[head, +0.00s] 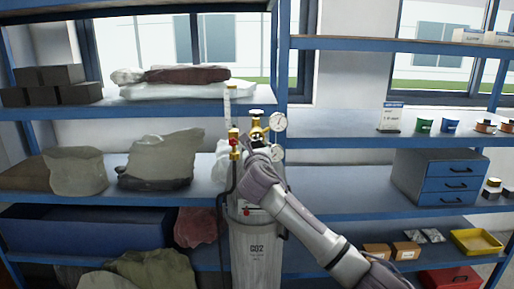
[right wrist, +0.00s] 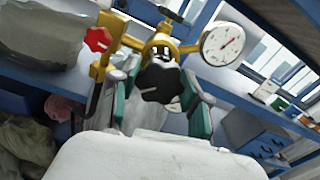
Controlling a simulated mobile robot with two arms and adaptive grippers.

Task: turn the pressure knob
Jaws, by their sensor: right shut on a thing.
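A grey CO2 cylinder (head: 257,252) stands upright in front of the shelves, with a brass regulator (head: 257,131) on top. In the right wrist view the black pressure knob (right wrist: 160,82) sits at the front of the regulator's brass body (right wrist: 160,46). My right gripper (right wrist: 164,88) has its teal fingers on either side of this knob and is shut on it. In the head view my right wrist and arm hide the knob and fingertips. My left gripper is not in view.
Two round gauges sit right of the regulator; the upper gauge (head: 278,121) also shows in the right wrist view (right wrist: 222,41). A red knob (right wrist: 98,39) and an upright flow tube (head: 228,103) are on the left. Blue shelves (head: 345,204) with bags and boxes stand behind.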

